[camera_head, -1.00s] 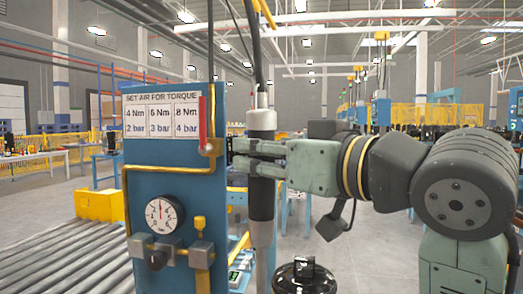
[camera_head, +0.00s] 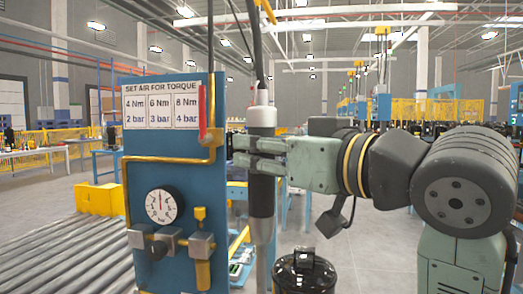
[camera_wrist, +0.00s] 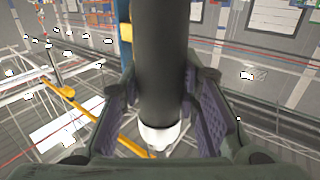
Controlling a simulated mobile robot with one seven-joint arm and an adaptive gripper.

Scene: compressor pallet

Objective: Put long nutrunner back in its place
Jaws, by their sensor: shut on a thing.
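The long nutrunner (camera_head: 262,195) hangs upright just right of the blue panel, with a pale upper section, a dark body and a long pale lower shaft. A hose runs up from its top. My gripper (camera_head: 245,155) reaches in from the right and is shut on the nutrunner's dark body. In the wrist view the nutrunner's dark body (camera_wrist: 160,70) stands between my two ribbed finger pads, with its pale collar near the palm. The nutrunner's place cannot be made out in these views.
The blue panel (camera_head: 172,180) stands close on the left, with a torque sign (camera_head: 161,106), a gauge (camera_head: 161,206), a red lever (camera_head: 202,112) and brass pipes. A roller conveyor (camera_head: 70,262) lies at lower left. A black cylindrical unit (camera_head: 304,274) sits below right of the nutrunner.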

